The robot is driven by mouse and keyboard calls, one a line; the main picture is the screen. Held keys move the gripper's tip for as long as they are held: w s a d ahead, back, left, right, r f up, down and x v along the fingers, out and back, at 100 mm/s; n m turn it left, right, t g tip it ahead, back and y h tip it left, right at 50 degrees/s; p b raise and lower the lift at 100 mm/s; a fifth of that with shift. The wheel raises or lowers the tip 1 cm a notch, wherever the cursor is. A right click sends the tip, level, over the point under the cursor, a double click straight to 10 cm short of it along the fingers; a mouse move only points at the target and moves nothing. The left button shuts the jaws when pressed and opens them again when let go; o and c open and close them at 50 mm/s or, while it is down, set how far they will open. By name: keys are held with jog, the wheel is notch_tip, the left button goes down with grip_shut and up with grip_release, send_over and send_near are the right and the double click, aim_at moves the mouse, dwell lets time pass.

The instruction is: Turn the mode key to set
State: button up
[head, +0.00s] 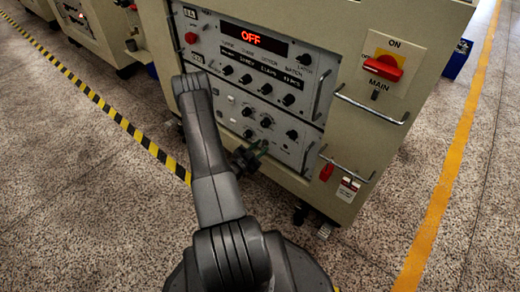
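The control cabinet (345,120) stands in front of me, with a red lit display (253,37) reading OFF. I cannot pick out the mode key for certain; its label is too small to read or is hidden by my arm. The lower panel (275,118) carries several black knobs. My gripper (259,150) is low in front of the lower panel's bottom edge, with greenish parts at its tip. It is too small and dark to tell whether its fingers are open or touch anything.
A red main switch (384,66) on a yellow plate is at the upper right. Metal handles (375,108) stick out from the cabinet front. A red tag-like part (327,172) is at the lower right. A red button (191,38) is upper left. Speckled floor (90,200) is clear.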

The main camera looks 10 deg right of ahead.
jog(key=shift+d, duration=0.1)
grip_shut()
jog(key=m+b, duration=0.2)
jog(key=shift+f+b, duration=0.3)
jog(key=shift+m+b, duration=0.8)
jog(key=shift+m, duration=0.3)
jog(key=shift+r+m, duration=0.25)
jog(key=shift+m, duration=0.35)
grip_release()
jog(key=p+v, duration=0.3)
jog(key=v, duration=1)
jog(key=shift+s+a, duration=0.25)
jog(key=shift+s, duration=0.05)
